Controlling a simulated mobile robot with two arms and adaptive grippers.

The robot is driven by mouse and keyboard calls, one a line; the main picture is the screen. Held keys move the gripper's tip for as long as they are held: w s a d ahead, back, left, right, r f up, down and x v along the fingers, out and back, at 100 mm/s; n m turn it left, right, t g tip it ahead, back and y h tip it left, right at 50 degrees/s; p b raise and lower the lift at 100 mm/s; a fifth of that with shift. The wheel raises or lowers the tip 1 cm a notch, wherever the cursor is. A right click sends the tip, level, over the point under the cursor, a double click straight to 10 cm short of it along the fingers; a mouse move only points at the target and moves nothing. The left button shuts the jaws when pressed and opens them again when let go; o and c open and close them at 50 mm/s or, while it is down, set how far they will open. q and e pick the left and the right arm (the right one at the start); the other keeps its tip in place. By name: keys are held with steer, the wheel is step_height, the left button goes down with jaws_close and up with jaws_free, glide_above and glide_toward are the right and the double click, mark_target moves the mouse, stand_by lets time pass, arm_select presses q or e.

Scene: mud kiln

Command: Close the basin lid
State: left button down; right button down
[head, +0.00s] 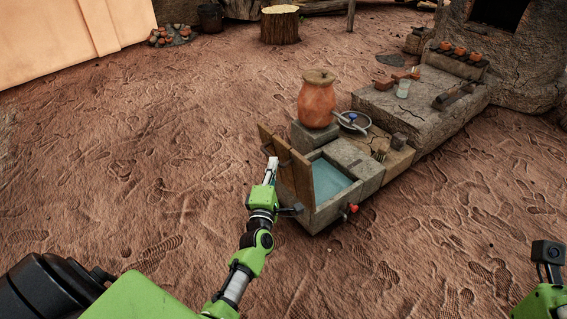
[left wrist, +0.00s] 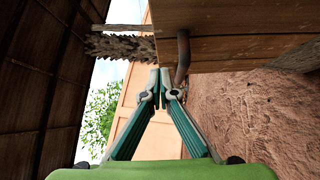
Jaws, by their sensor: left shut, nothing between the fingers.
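The basin (head: 331,212) is a stone trough of blue-green water beside the masonry bench. Its wooden lid (head: 297,172) is open, standing nearly upright along the basin's left side. My left gripper (head: 273,163) is at the outer, left side of the lid, with its fingers shut and empty. In the left wrist view, the shut fingertips (left wrist: 160,76) are close to the lid's plank (left wrist: 235,45) and its curved metal handle (left wrist: 183,56); I cannot tell whether they touch. My right gripper does not show; only part of my right arm is at the right edge.
A clay jar (head: 317,102) with a cover stands on a block behind the basin. A pan (head: 353,121) sits to its right. A red tap (head: 352,208) juts from the basin's front. The bench (head: 420,100) extends back right. The dirt ground at left is clear.

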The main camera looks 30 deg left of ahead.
mark_target(285, 148)
arm_select(q)
steer(key=shift+w+d+r+b, duration=0.1)
steer(key=shift+w+d+b, duration=0.15)
steer(key=shift+w, duration=0.4)
steer(key=shift+w+d+r+b, duration=0.1)
steer(key=shift+w+d+r, duration=0.1)
steer(key=shift+w, duration=0.45)
steer(key=shift+w+d+r+b, duration=0.1)
steer(key=shift+w+d+b, duration=0.15)
steer(key=shift+w, duration=0.4)
